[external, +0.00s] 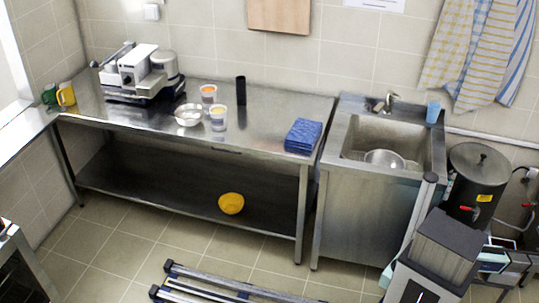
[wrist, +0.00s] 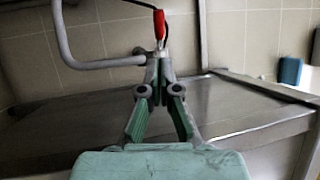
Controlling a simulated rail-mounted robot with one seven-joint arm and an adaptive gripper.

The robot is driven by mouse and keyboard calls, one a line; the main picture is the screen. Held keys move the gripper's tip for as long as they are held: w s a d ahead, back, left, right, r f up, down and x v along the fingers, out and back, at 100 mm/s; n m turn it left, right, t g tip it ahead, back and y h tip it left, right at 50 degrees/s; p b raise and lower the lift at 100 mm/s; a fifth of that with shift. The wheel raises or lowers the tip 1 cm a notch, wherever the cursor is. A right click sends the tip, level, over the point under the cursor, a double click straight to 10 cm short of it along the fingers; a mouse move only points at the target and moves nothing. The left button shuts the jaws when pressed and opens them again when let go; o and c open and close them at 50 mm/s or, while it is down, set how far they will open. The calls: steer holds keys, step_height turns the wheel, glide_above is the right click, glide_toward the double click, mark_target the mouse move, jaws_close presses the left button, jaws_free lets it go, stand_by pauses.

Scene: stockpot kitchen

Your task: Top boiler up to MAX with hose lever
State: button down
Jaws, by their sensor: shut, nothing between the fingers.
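The boiler (external: 478,190), a dark lidded pot with a yellow label, stands right of the sink in the external view. A red part shows beside it near the wall (external: 527,205). In the wrist view a red lever-like piece (wrist: 160,28) stands upright just past my fingertips, near a bent grey pipe (wrist: 95,62). My gripper (wrist: 160,68) is shut and empty, its fingers together below the red piece; I cannot tell whether they touch it. The water level and MAX mark cannot be made out.
The sink (external: 395,145) holds a metal bowl (external: 384,159); a blue cup (external: 433,112) stands at its back corner. The steel table (external: 260,118) carries a machine (external: 140,72), cups and blue cloths (external: 303,135). A rail (external: 225,285) lies on the floor.

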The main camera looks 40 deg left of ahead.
steer(key=b+x, duration=0.2)
steer(key=x, duration=1.1)
steer(key=shift+w+a+b, duration=0.15)
steer(key=shift+w+b, duration=0.05)
steer(key=shift+b, duration=0.1)
steer(key=shift+s, duration=0.1)
